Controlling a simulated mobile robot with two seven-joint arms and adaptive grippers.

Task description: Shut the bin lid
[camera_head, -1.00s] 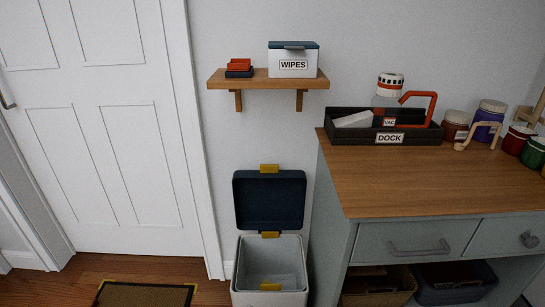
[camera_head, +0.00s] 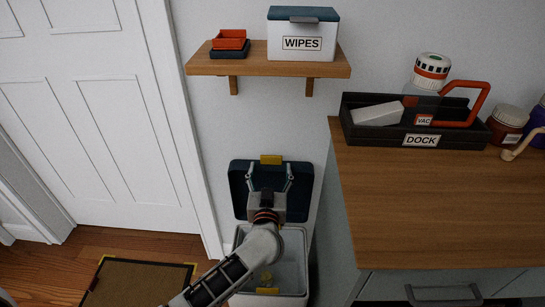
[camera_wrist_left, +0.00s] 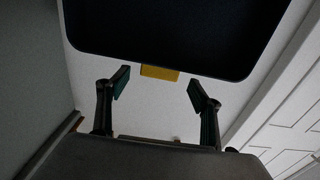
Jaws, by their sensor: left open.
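The white bin (camera_head: 304,250) stands on the floor between the door and the desk, its inside partly hidden by my arm. Its dark blue lid (camera_head: 238,188) is open and stands up against the wall, with a yellow tab (camera_head: 271,160) on its top edge. My left gripper (camera_head: 269,172) is open and empty in front of the lid, fingers pointing toward it. In the left wrist view the lid (camera_wrist_left: 170,30) fills the top, and its yellow tab (camera_wrist_left: 160,73) shows between the open fingertips of the gripper (camera_wrist_left: 158,88). I cannot tell whether the fingers touch the lid.
A wooden shelf (camera_head: 200,69) with a wipes box (camera_head: 302,40) and small trays (camera_head: 230,42) hangs above the lid. The desk (camera_head: 430,200) with the dock tray (camera_head: 375,134) stands close on the right. A door (camera_head: 95,110) and a mat (camera_head: 140,284) are on the left.

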